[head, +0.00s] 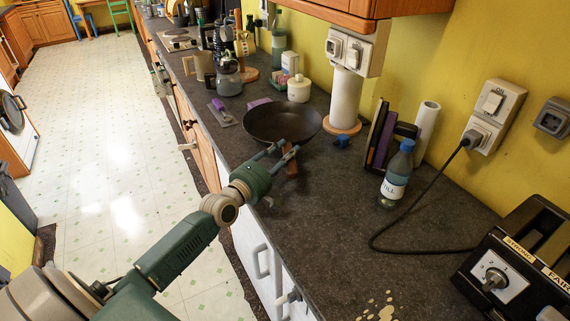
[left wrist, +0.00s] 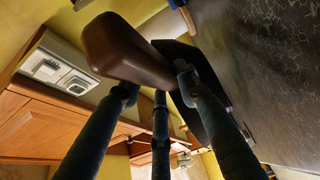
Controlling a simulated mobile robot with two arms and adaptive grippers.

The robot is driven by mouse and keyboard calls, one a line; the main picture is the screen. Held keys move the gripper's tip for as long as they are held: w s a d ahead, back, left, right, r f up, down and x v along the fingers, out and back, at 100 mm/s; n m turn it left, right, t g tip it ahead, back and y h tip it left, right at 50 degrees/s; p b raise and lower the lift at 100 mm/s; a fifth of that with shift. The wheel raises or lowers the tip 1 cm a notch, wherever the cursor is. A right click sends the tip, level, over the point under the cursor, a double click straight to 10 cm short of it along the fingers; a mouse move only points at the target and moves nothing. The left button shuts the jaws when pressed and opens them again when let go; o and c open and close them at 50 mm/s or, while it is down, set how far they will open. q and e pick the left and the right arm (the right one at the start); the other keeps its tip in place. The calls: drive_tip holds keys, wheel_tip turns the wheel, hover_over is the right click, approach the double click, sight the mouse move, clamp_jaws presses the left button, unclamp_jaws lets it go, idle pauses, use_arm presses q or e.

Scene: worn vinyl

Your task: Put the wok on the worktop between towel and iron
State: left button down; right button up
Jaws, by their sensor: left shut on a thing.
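The wok (head: 283,124) is a dark, round pan over the worktop (head: 330,225), near its front edge. Its brown handle (head: 291,170) points towards me. My left gripper (head: 282,153) is shut on the handle. The left wrist view shows the brown handle (left wrist: 122,50) between the fingers and part of the dark wok (left wrist: 195,105) behind them. I cannot tell whether the wok touches the worktop. A purple thing (head: 258,103), partly hidden behind the wok, may be the towel. I cannot make out an iron for certain. My right gripper is not in view.
A paper roll on a wooden base (head: 346,102) stands right of the wok. Further right are dark upright things (head: 381,138), a bottle (head: 396,175), a cable and a toaster (head: 515,260). A purple-handled tool (head: 222,115) lies left. The worktop's near middle is clear.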

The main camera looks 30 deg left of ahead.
use_arm(q)
drive_tip(key=shift+w+a+f, duration=0.1)
drive_tip(key=shift+f, duration=1.4)
drive_tip(key=shift+b, duration=0.3)
drive_tip(key=c, duration=1.7)
unclamp_jaws()
drive_tip(key=shift+f, duration=0.5)
drive_tip(key=o, duration=0.4)
drive_tip(key=shift+o, duration=0.2)
drive_tip(key=shift+s+r, duration=0.1)
drive_tip(key=shift+s, duration=0.1)
